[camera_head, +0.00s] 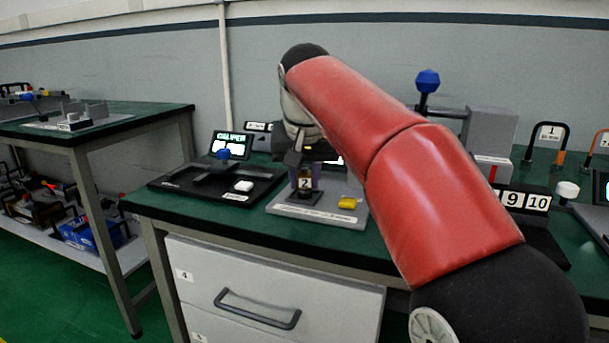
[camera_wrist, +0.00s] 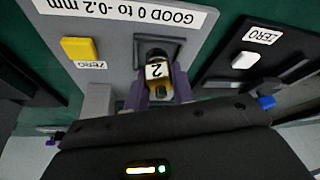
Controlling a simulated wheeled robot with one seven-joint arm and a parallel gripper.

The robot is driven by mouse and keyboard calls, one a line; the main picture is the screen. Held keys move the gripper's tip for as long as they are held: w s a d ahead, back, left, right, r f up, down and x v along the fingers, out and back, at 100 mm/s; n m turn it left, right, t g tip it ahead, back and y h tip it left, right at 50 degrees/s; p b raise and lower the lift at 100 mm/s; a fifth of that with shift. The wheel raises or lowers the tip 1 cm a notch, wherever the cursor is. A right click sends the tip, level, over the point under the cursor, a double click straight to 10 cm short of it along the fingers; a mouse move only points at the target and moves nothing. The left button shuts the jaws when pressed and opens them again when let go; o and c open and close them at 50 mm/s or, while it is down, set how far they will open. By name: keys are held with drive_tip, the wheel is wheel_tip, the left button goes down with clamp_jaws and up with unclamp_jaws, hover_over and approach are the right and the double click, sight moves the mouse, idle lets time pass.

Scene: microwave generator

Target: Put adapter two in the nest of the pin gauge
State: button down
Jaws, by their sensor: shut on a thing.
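Adapter two (camera_wrist: 157,72), a dark and brass-coloured piece with a white label "2", is between the purple fingers of my gripper (camera_wrist: 159,88). It also shows in the head view (camera_head: 305,184), upright below my wrist. The pin gauge (camera_head: 325,213) is a grey plate with a yellow button; in the wrist view its plate (camera_wrist: 112,50) carries the label "GOOD 0 to -0.2 mm". The adapter's far end is at the dark square nest (camera_wrist: 176,44) of the gauge. I cannot tell whether it is seated or just above. My arm hides the gauge's back part.
A black caliper station (camera_head: 195,184) with a white button stands left of the gauge. A grey post (camera_wrist: 97,100) is close to my fingers. The bench (camera_head: 240,222) has a drawer (camera_head: 262,290) below its front edge. Black holders labelled 9 and 10 (camera_head: 527,202) stand right.

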drive_tip(key=shift+f, duration=0.1)
drive_tip(key=c, duration=1.1)
unclamp_jaws()
